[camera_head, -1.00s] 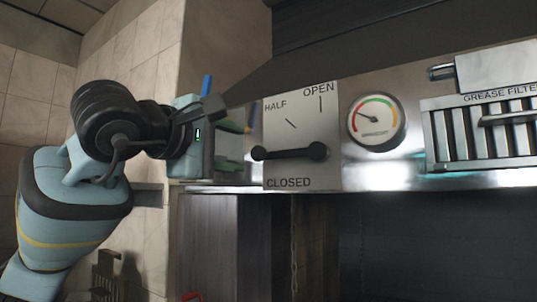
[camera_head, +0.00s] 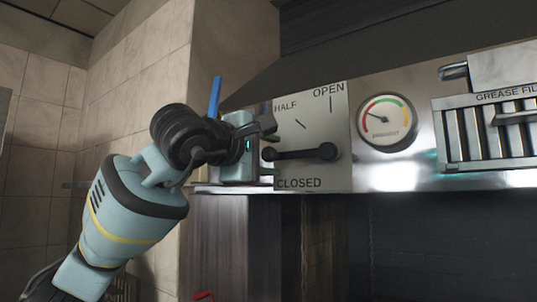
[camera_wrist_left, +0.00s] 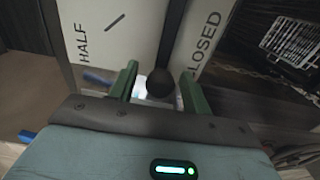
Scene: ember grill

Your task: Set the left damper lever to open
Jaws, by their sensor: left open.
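The left damper lever (camera_head: 300,153) is a black bar on a pale plate (camera_head: 340,115) marked HALF, OPEN and CLOSED. It lies level, its pivot at the right and its round knob (camera_head: 268,154) at the left, above the CLOSED label. My left gripper (camera_head: 268,147) is at the knob end of the lever, coming from the left. In the left wrist view the knob (camera_wrist_left: 160,83) shows between the two green fingers of the open left gripper (camera_wrist_left: 160,72). Gaps show beside the knob; whether a finger touches it I cannot tell. My right gripper is out of view.
A round gauge (camera_head: 386,121) sits right of the plate, and a grease filter (camera_head: 490,130) with a handle is farther right. The sloping hood (camera_head: 400,65) overhangs above. A blue upright object (camera_head: 215,97) stands behind my left wrist. A tiled wall (camera_head: 130,80) is at left.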

